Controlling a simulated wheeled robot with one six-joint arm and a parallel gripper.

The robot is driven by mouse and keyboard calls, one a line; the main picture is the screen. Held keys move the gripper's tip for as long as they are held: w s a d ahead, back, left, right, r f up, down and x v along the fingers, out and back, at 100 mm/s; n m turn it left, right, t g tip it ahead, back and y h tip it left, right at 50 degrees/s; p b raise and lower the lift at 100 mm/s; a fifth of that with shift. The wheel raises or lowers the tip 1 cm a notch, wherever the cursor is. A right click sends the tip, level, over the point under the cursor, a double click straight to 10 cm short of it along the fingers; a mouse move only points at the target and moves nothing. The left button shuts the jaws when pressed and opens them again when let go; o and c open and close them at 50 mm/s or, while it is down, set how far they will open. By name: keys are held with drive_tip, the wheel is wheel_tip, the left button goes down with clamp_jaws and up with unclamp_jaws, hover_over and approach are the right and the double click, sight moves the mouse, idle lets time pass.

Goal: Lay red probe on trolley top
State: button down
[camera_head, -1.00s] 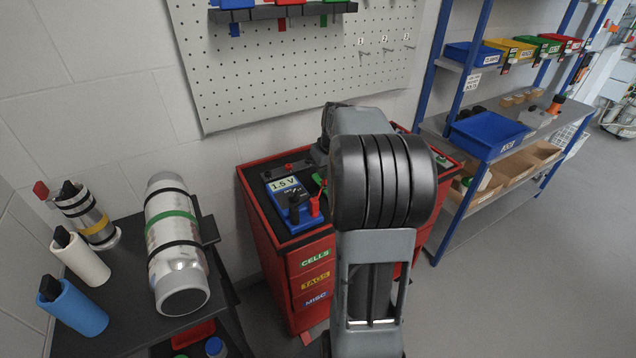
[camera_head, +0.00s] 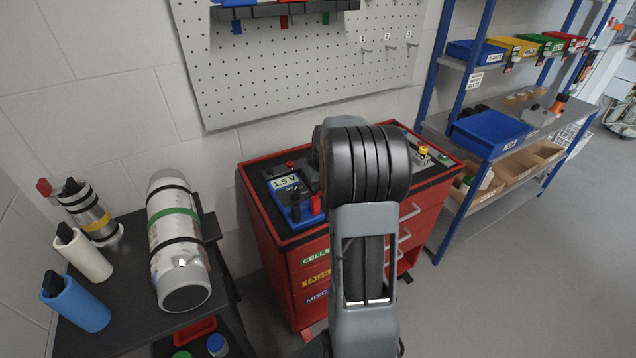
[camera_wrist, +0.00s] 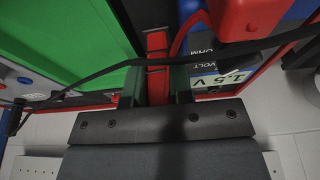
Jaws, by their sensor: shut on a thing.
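My gripper (camera_wrist: 157,88) shows in the wrist view, its dark green fingers shut on the red probe (camera_wrist: 157,55). The probe lies between the fingertips; whether it touches the top cannot be told. A blue meter marked 1.5 V (camera_head: 288,190) sits on the left part of the black trolley top (camera_head: 272,217); its label also shows in the wrist view (camera_wrist: 232,78). A red plug (camera_wrist: 245,15) with a red lead stands beside the probe in the wrist view. In the head view my arm hides the gripper, the probe and the middle of the top.
A black lead (camera_wrist: 115,72) crosses the wrist view close to the fingers. A green surface (camera_wrist: 75,45) lies left of the probe. A yellow-topped part (camera_head: 423,153) stands on the trolley's right side. A bench with a metal cylinder (camera_head: 178,240) is left; a blue-framed shelf (camera_head: 450,120) is right.

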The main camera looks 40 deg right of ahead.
drive_tip(key=shift+f, duration=0.15)
drive_tip(key=c, duration=1)
unclamp_jaws()
drive_tip(key=shift+r, duration=0.4)
drive_tip(key=a+v, duration=0.1)
drive_tip(key=v, duration=1)
drive_tip(key=shift+n+y, duration=0.3)
drive_tip(key=shift+n, duration=0.5)
drive_tip(key=s+a+f, duration=0.1)
drive_tip(key=s+a, duration=0.4)
drive_tip(key=a, duration=0.2)
drive_tip(key=s+a+f, duration=0.2)
drive_tip(key=s+a, duration=0.3)
drive_tip(key=a, duration=0.3)
drive_tip(key=s+a+f, duration=0.1)
drive_tip(key=s+a, duration=0.4)
drive_tip(key=a, duration=0.2)
drive_tip(key=shift+a+f, duration=0.15)
drive_tip(key=shift+f, duration=0.15)
